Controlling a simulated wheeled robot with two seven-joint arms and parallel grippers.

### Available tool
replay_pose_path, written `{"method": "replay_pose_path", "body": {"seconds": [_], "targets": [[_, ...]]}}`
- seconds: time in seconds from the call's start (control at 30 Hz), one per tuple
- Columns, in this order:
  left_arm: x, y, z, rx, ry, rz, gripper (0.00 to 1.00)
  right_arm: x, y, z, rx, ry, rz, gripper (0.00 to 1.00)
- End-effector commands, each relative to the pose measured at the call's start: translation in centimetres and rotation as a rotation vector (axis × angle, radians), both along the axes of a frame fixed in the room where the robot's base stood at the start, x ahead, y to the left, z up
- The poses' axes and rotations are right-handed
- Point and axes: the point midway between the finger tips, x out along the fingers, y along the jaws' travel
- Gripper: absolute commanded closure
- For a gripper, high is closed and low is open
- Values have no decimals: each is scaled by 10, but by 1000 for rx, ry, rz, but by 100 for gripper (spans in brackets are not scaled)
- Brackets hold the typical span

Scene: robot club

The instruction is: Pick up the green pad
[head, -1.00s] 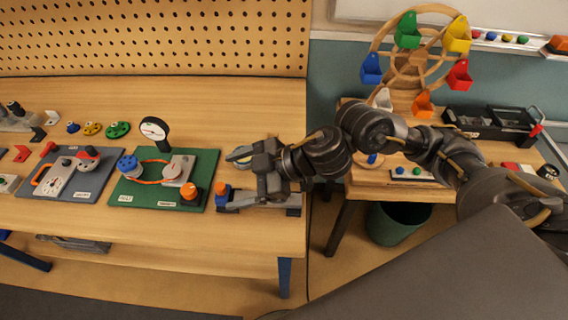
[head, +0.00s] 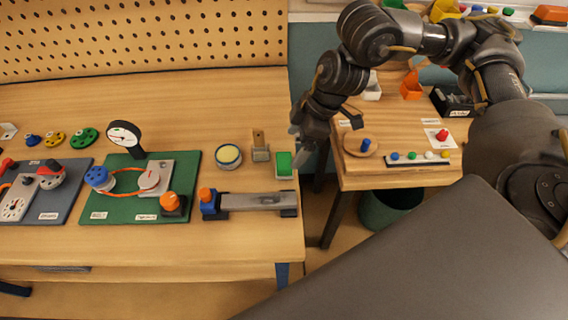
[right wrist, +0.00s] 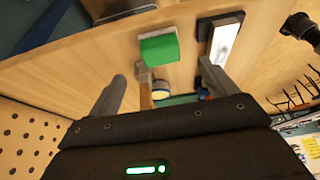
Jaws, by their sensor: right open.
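The green pad (head: 284,160) is a small block with a green top, lying at the right edge of the workbench. In the right wrist view, the green pad (right wrist: 158,49) shows beyond the fingertips, roughly between their lines. My right gripper (head: 298,132) is beside the bench edge, above and slightly right of the pad in the picture. In the right wrist view, the right gripper (right wrist: 160,88) has its two fingers spread apart with nothing between them. My left gripper is not in view.
A green board (head: 110,206) with a gauge is to the left. A side table (head: 400,178) stands across a gap.

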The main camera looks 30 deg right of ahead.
Motion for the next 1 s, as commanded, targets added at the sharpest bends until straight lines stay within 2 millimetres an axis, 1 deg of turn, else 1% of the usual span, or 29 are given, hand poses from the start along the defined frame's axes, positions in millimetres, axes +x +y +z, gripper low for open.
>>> {"method": "replay_pose_path", "body": {"seconds": [0.03, 0.13, 0.4, 0.57, 0.7, 0.8, 1.0], "targets": [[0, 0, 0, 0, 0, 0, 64, 1, 2, -7, -1, 3, 0, 15], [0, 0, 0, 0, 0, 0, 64, 2, 6, -17, 0, 1, -2, 15], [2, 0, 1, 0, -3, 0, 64, 4, 9, -25, 1, -1, -2, 15], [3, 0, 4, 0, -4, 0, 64, 6, 18, -46, 0, 2, -4, 15], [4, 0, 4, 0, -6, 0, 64, 9, 23, -63, 1, 0, -5, 15], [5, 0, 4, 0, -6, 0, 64, 10, 25, -68, 0, -2, -4, 15], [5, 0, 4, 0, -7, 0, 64, 10, 25, -68, 1, -3, -4, 15]]}}
